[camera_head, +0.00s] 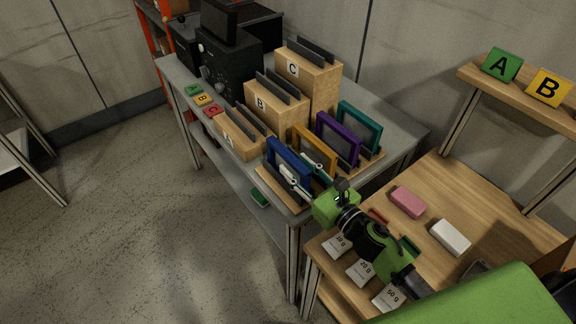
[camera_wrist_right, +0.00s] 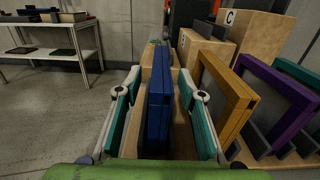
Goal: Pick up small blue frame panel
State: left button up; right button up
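The small blue frame panel (camera_head: 289,161) stands upright at the near end of a row of frames on the grey table. It also shows edge-on in the right wrist view (camera_wrist_right: 159,110). My right gripper (camera_head: 304,176) is open at the panel's near side. In the right wrist view its teal-padded fingers (camera_wrist_right: 160,85) stand on either side of the panel, with a visible gap on each side. My left gripper is not in view.
Yellow (camera_head: 315,163), purple (camera_head: 338,141) and teal (camera_head: 360,127) frames stand in line behind the blue one. Wooden blocks marked A, B and C (camera_head: 308,80) stand close by. A wooden table (camera_head: 470,190) with pink and white blocks is at right.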

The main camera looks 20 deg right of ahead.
aim_at(287, 157)
jog(key=p+x, duration=0.1)
jog(key=x, duration=0.3)
jog(key=shift+r, duration=0.2)
jog(key=shift+w+a+f, duration=0.1)
jog(key=shift+w, duration=0.2)
jog(key=shift+c, duration=0.3)
grip_shut()
